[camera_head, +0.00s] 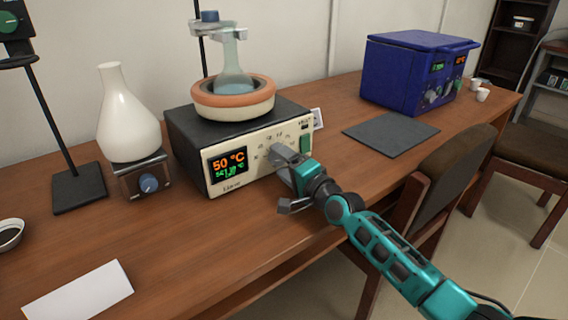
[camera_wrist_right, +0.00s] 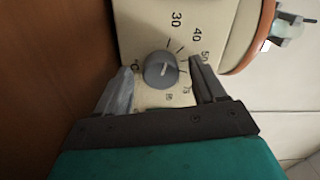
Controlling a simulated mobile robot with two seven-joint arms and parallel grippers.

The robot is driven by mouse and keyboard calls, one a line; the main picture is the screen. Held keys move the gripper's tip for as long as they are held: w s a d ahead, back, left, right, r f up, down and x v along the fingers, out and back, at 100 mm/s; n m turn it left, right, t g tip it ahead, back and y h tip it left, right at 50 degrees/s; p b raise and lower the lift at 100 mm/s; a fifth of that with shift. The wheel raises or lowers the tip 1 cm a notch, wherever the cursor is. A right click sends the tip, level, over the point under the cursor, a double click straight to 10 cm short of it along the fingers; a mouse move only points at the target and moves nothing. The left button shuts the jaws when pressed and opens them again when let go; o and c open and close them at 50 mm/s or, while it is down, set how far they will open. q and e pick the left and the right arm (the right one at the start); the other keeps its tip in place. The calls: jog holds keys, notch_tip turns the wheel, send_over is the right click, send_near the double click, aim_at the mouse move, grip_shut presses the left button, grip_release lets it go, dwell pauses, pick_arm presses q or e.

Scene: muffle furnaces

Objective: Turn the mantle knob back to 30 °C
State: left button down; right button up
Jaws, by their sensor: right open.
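The heating mantle (camera_head: 240,165) is a dark box with a cream front panel, carrying an orange-rimmed bowl with a glass flask (camera_head: 233,70). Its display (camera_head: 229,165) reads 50 °C in orange, with a smaller green line too blurred to read surely. In the right wrist view the grey round mantle knob (camera_wrist_right: 161,70) has a pale pointer line, and the marks 30, 40 and 50 run around its upper right. My right gripper (camera_wrist_right: 160,80) is open, one finger on either side of the knob, with gaps visible. In the head view this gripper (camera_head: 283,172) hides the knob. My left gripper is out of view.
A white flask (camera_head: 127,110) stands on a small blue-knobbed unit (camera_head: 146,180) left of the mantle. A blue furnace (camera_head: 415,75) and a dark mat (camera_head: 391,133) lie to the right. A chair (camera_head: 440,185) stands at the table's front edge. White paper (camera_head: 80,291) lies front left.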

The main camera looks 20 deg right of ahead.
jog(key=shift+s, duration=0.1)
jog(key=shift+s+d, duration=0.15)
jog(key=shift+s, duration=0.15)
jog(key=p+v, duration=0.2)
jog(key=v, duration=0.9)
jog(key=shift+p, duration=0.3)
jog(key=shift+s+d, duration=0.15)
jog(key=shift+s, duration=0.4)
